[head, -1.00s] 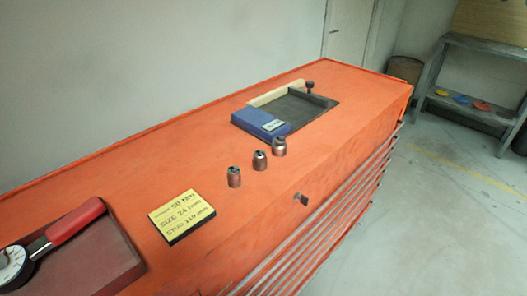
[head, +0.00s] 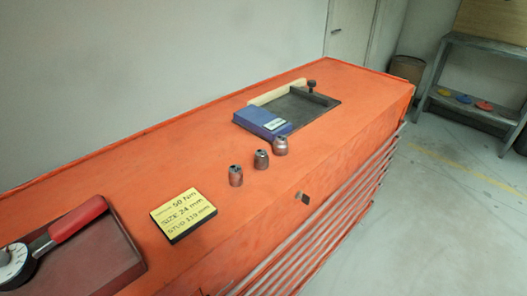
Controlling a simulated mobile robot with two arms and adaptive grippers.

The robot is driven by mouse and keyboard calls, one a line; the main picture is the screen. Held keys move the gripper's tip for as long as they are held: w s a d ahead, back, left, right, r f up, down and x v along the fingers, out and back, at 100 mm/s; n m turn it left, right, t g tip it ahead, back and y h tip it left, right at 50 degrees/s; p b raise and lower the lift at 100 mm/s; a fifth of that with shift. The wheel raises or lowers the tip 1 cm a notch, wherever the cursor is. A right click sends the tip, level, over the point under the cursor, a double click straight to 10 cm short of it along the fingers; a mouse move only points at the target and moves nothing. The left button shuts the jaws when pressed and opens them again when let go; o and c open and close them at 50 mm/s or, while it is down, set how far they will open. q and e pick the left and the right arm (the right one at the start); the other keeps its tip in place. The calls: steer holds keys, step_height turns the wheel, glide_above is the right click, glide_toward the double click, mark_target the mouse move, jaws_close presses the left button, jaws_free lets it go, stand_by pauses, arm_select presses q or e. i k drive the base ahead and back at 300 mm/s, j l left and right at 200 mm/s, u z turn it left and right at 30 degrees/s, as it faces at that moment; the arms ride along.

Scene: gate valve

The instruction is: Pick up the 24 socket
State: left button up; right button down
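Three metal sockets stand upright in a slanting row on the orange cabinet top (head: 130,160). The near socket (head: 236,176) is at the left of the row, the middle socket (head: 261,159) is beside it, and the far socket (head: 281,146) looks the largest. I cannot read any size marks on them. A yellow card (head: 183,213) left of the row reads 50 Nm, SIZE 24 mm and a stud length that looks like 119 mm. Neither of my grippers shows in the head view.
A torque wrench with a red handle (head: 77,219) and round dial lies on a dark tray (head: 105,262) at the left front. Behind the sockets are a blue block (head: 257,121) and a dark recessed tray (head: 312,107). A grey shelf (head: 470,104) with coloured discs stands far right.

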mark_target(235, 175)
steer(key=k+l+z, duration=0.15)
steer(key=l, duration=1.15)
steer(key=i, duration=0.05)
